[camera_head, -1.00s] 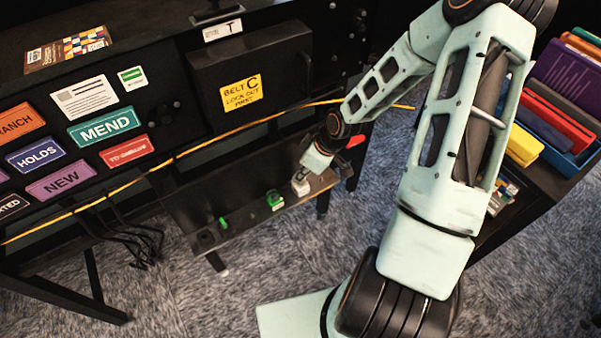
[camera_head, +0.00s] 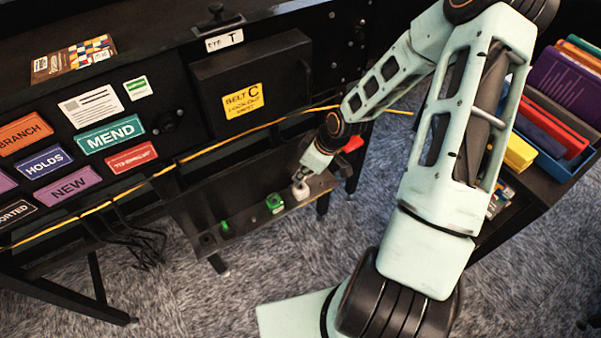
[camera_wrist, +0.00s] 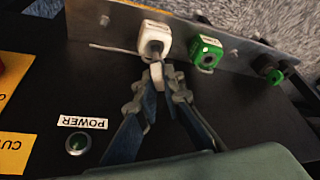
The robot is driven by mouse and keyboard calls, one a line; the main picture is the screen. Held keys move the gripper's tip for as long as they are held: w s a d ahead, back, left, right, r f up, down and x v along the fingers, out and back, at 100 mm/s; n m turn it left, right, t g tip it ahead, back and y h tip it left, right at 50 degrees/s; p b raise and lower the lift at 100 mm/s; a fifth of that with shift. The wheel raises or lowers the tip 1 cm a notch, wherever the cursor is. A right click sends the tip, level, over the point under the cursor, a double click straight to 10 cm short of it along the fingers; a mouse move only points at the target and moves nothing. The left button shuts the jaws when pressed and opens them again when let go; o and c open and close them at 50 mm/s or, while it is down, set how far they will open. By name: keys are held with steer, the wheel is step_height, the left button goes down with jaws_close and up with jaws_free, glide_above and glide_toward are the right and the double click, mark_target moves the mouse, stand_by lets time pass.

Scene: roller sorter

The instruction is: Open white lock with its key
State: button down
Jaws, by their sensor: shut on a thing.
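The white lock (camera_wrist: 154,39) is mounted on the edge of a dark panel, with its dark face toward my gripper in the wrist view. In the head view the white lock (camera_head: 301,191) sits just below my gripper (camera_head: 301,177). My gripper (camera_wrist: 158,72) is shut on a small pale piece, seemingly the white key (camera_wrist: 157,70). The key's front end is at the lock's dark face. I cannot tell how deep it is in, or whether it is turned.
A green lock (camera_wrist: 207,53) sits close to the right of the white one in the wrist view. A further green piece (camera_wrist: 272,74) is beyond it. A POWER label (camera_wrist: 83,122) and round button (camera_wrist: 77,144) are on the panel. A yellow cable (camera_head: 210,149) runs above the locks.

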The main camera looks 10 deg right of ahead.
steer(key=shift+r+p, duration=1.1)
steer(key=shift+r, duration=0.25)
